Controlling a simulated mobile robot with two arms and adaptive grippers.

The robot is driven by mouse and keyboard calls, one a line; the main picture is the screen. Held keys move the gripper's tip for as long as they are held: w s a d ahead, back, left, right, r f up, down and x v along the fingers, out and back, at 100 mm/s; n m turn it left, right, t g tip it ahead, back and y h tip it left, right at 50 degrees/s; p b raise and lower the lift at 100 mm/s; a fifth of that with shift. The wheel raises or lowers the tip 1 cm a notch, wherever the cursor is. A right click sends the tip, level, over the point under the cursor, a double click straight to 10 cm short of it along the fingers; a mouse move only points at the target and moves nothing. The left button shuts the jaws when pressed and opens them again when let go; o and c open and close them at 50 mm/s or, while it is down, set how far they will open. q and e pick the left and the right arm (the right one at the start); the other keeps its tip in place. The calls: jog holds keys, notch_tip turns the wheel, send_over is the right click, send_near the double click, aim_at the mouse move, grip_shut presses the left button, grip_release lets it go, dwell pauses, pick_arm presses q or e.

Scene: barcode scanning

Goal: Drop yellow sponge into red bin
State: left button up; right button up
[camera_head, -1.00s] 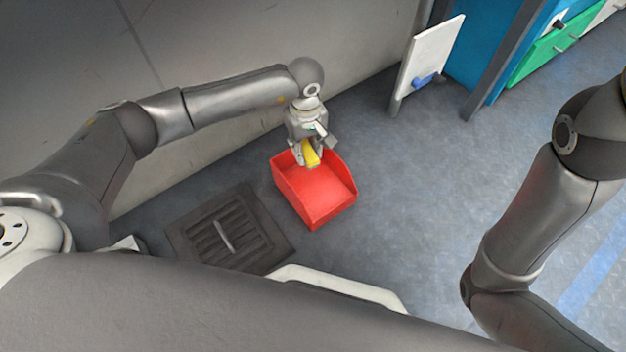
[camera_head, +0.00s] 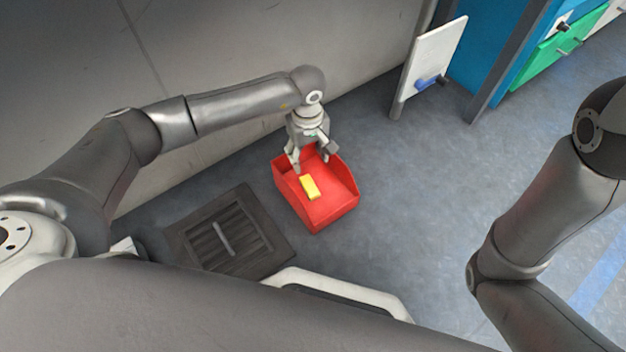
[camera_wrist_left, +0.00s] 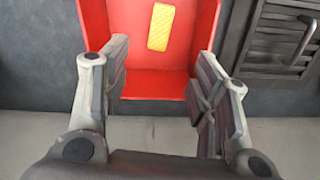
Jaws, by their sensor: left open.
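The yellow sponge (camera_head: 310,187) is inside the red bin (camera_head: 335,212) on the grey floor, apart from my gripper. My left gripper (camera_head: 311,168) is open and empty above the back part of the bin. In the left wrist view, the sponge (camera_wrist_left: 161,27) shows beyond the spread fingers of the left gripper (camera_wrist_left: 158,85), within the red bin (camera_wrist_left: 110,30). My right arm comes in at the right of the head view, but its gripper is not in view.
A dark slatted grate (camera_head: 232,237) with a handle is left of the bin; it also shows in the left wrist view (camera_wrist_left: 284,40). A grey wall (camera_head: 230,50) runs behind the bin. A white panel (camera_head: 432,65) stands at back right. Floor right of the bin is clear.

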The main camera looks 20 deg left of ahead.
pick_arm(q)
notch_tip(320, 180, up, 12)
dwell(0.6)
